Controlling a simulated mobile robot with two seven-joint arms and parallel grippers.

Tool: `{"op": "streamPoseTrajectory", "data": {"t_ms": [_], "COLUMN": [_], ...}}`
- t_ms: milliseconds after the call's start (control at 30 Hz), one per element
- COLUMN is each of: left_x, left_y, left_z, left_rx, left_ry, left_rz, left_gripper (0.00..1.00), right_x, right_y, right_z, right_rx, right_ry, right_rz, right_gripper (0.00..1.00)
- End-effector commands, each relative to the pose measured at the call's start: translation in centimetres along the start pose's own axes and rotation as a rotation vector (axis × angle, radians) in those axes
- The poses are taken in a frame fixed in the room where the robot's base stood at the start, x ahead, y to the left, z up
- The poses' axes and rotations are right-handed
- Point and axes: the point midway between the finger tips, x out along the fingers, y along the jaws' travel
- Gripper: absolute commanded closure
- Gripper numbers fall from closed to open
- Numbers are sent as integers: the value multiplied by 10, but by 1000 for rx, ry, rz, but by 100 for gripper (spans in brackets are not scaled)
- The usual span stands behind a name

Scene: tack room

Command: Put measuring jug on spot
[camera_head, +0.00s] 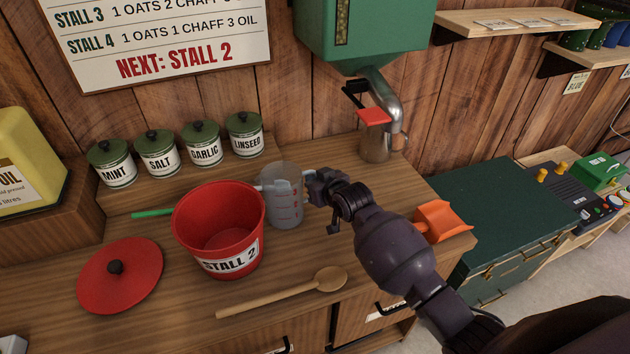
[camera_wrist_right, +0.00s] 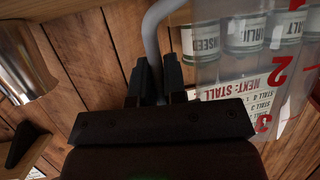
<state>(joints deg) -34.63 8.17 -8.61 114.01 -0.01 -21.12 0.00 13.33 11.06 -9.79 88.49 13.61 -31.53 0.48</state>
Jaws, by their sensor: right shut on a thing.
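The measuring jug (camera_head: 285,207) is clear grey plastic with red markings. It is upright, just right of the red "STALL 2" bucket (camera_head: 219,231), its left side close to the bucket's rim. I cannot tell whether its base touches the counter. My right gripper (camera_head: 317,186) is shut on the jug's grey handle, on the jug's right side. In the right wrist view the handle runs up from between the fingers (camera_wrist_right: 154,85), with the jug's clear wall (camera_wrist_right: 265,90) at the right. I cannot make out a marked spot on the counter. My left gripper is not in view.
A red lid (camera_head: 120,278) and a wooden spoon (camera_head: 285,292) lie on the counter (camera_head: 180,320). Several labelled tins (camera_head: 157,152) stand behind. A green dispenser (camera_head: 365,30) has a metal spout (camera_head: 385,100) at the back. An orange scoop (camera_head: 440,221) lies right of my arm.

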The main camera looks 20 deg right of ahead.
Motion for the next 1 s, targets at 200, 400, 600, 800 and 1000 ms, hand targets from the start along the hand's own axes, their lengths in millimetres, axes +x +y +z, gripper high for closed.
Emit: {"op": "streamPoseTrajectory", "data": {"t_ms": [200, 400, 600, 800, 1000], "left_x": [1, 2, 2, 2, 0], "left_y": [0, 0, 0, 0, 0], "left_z": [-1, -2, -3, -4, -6], "left_rx": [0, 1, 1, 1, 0], "left_ry": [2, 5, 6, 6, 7], "left_rz": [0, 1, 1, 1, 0], "left_gripper": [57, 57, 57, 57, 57], "right_x": [1, 1, 1, -3, -26], "right_y": [0, 0, 0, 0, 0], "right_z": [1, 2, 2, -1, -1], "right_rx": [0, 0, 0, 0, -1], "right_ry": [1, 0, 0, 1, 1], "right_rz": [0, 0, 0, 0, 0], "right_gripper": [100, 65, 62, 62, 62]}}
